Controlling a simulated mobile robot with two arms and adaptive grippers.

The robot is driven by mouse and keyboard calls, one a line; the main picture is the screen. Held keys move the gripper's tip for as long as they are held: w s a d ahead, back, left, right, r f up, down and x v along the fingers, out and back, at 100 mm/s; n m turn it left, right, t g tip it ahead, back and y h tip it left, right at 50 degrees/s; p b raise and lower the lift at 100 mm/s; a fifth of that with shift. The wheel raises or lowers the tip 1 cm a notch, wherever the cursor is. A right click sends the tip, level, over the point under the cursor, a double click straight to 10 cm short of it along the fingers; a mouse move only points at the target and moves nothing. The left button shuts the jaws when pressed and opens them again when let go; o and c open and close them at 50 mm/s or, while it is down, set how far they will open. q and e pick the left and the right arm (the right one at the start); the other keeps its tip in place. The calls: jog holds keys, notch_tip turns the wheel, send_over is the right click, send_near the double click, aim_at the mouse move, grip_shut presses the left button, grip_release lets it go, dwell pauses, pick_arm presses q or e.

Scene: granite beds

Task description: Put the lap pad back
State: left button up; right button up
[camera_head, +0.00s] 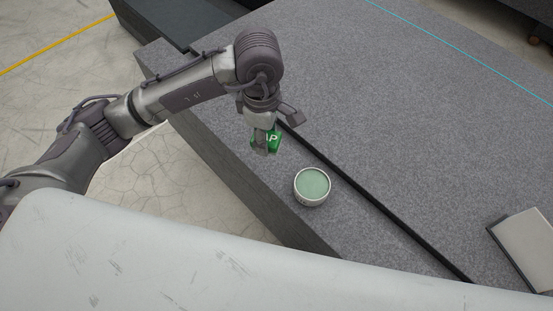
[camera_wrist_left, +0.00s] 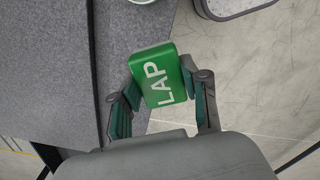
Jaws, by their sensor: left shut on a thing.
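The lap pad is a small green block with white "LAP" lettering (camera_wrist_left: 158,76); it also shows in the head view (camera_head: 273,138), partly hidden by the fingers. My left gripper (camera_head: 265,142) is shut on it, with one finger on each side in the left wrist view (camera_wrist_left: 163,100). The pad is over the front edge area of the grey granite bed (camera_head: 400,90). Whether it touches the granite is hard to tell. My right gripper is not in view.
A round white tin with pale green contents (camera_head: 312,185) stands on the granite's front strip, right of the gripper. A black groove (camera_head: 380,205) runs along the bed. A flat pale block with dark edges (camera_head: 525,248) lies at the right. Much of the bed is clear.

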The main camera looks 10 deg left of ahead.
pick_arm(q)
jog(key=w+d+f+n+b, duration=0.1)
jog(key=d+f+n, duration=0.2)
jog(key=d+n, duration=0.55)
jog(key=w+d+f+n+b, duration=0.1)
jog(key=w+d+f+n, duration=0.15)
jog(key=n, duration=1.05)
send_over(276, 160)
notch_tip(276, 160, down, 7)
jog(key=shift+f+p, duration=0.1)
jog(key=shift+p, duration=0.35)
notch_tip(276, 160, down, 4)
jog(key=shift+r, duration=0.1)
jog(key=shift+w+m, duration=0.1)
jog(key=shift+m, duration=0.15)
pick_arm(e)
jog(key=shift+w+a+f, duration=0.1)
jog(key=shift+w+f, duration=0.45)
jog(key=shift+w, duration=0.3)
pick_arm(q)
jog(key=shift+f, duration=0.2)
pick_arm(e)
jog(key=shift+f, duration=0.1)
pick_arm(q)
jog(key=o, duration=1.3)
jog(key=shift+c, duration=0.2)
